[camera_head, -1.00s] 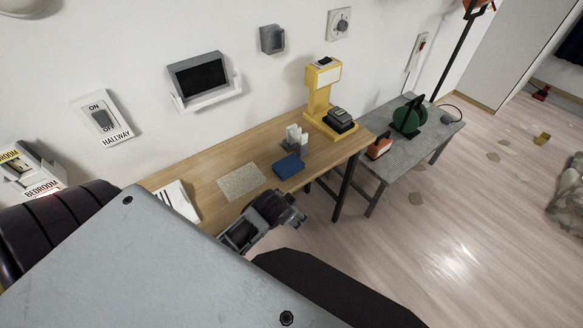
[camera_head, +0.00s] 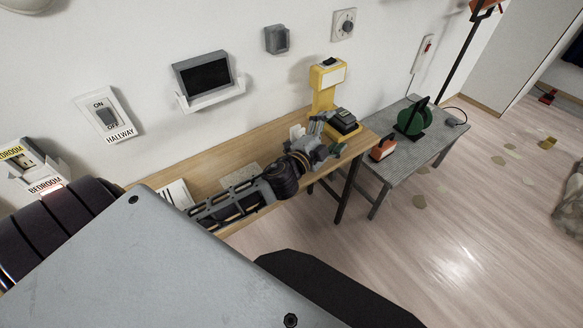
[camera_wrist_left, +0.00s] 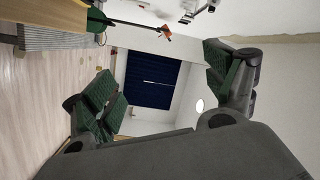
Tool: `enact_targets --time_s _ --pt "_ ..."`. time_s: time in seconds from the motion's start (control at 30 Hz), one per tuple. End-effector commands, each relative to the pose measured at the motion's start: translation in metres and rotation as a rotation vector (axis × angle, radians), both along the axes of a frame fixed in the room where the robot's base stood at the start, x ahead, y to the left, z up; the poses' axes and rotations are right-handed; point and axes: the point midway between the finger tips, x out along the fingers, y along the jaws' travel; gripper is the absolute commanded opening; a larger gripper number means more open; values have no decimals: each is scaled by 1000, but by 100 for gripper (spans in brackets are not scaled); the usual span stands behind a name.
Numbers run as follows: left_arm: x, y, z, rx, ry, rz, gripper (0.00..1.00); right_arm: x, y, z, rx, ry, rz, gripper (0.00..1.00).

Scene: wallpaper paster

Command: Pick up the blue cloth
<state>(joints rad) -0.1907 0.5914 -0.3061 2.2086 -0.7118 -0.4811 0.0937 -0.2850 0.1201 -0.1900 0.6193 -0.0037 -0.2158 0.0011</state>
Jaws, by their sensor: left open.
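The blue cloth is hidden in the head view behind my left gripper and forearm, which cover the part of the wooden table where it lay. My left gripper (camera_head: 328,137) reaches over the right part of the wooden table (camera_head: 190,158), in front of the yellow stand. In the left wrist view its green-padded fingers (camera_wrist_left: 160,85) are wide apart with nothing between them. The cloth does not show in the left wrist view. My right gripper is not in view.
The yellow stand (camera_head: 322,94) with a dark device (camera_head: 343,121) is close beyond my left gripper. A grey side table (camera_head: 402,152) to the right holds a green reel (camera_head: 412,118) and an orange tool (camera_head: 383,149). A grey sheet (camera_head: 238,176) lies partly covered by my arm.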

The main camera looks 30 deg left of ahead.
Motion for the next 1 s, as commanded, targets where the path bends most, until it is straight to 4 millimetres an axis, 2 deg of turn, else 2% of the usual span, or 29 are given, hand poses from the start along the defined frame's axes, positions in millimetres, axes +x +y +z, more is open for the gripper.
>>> enact_targets --time_s 0.03,0.2,0.3,0.47,0.73,0.87,1.0 --pt "2 -7 11 48 -46 -44 86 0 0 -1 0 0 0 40" --pt "1 -36 38 207 -181 -198 86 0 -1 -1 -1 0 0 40" --pt "-3 -52 48 307 -247 -290 86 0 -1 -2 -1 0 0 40" --pt "-12 -75 53 473 -333 -439 86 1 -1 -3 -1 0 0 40" --pt "-32 -97 36 779 -415 -692 86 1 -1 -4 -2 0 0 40" --pt "-40 -96 19 935 -422 -807 86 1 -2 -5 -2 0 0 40" --pt "-47 -85 -4 1108 -403 -925 86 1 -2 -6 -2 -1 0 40"
